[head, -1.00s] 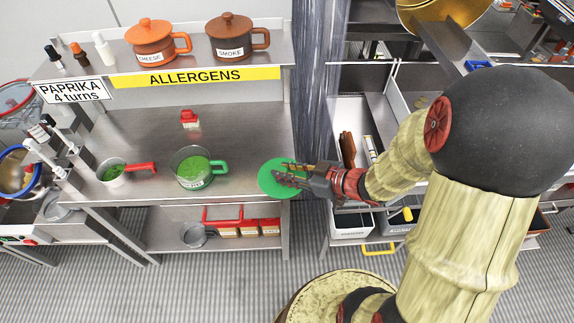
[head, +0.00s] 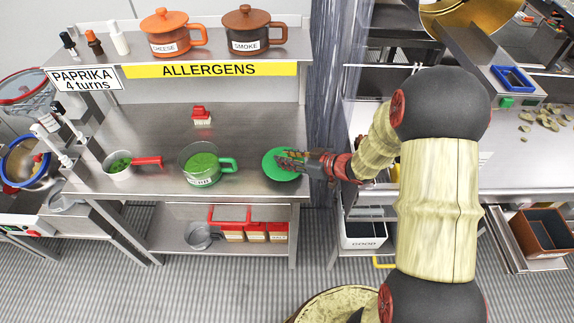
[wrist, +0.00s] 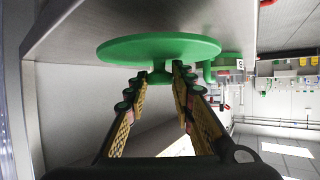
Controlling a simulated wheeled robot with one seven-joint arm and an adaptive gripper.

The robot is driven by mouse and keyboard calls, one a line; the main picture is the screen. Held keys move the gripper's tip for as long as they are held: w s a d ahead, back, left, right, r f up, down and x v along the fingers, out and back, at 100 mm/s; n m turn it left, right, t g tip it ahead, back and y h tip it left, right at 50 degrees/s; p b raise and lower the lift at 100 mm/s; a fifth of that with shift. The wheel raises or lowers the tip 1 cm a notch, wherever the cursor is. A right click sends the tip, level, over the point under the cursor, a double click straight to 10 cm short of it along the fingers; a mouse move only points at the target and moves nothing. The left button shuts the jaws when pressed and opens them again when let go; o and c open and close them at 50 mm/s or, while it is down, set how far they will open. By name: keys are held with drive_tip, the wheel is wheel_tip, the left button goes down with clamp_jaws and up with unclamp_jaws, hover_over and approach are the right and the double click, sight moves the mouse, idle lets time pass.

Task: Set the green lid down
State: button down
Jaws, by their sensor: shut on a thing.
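The flat round green lid (head: 272,168) is over the right end of the steel table (head: 150,135), right of the green-handled pot (head: 200,163) labelled as a herb pot, with green contents showing. My gripper (head: 291,160) is shut on the lid's knob, with my arm reaching in from the right. In the wrist view the green lid (wrist: 160,47) lies level, its knob between the two fingers of my gripper (wrist: 160,76). The steel surface is close to the disc; I cannot tell whether they touch.
A small pan with a red handle (head: 118,166) and a red-topped shaker (head: 201,116) stand on the table. The orange cheese pot (head: 170,32) and brown smoke pot (head: 247,32) sit on the shelf above.

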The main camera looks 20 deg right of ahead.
wheel_tip(320, 180, down, 3)
drive_tip(key=shift+b, duration=0.55)
drive_tip(key=c, duration=1.5)
unclamp_jaws()
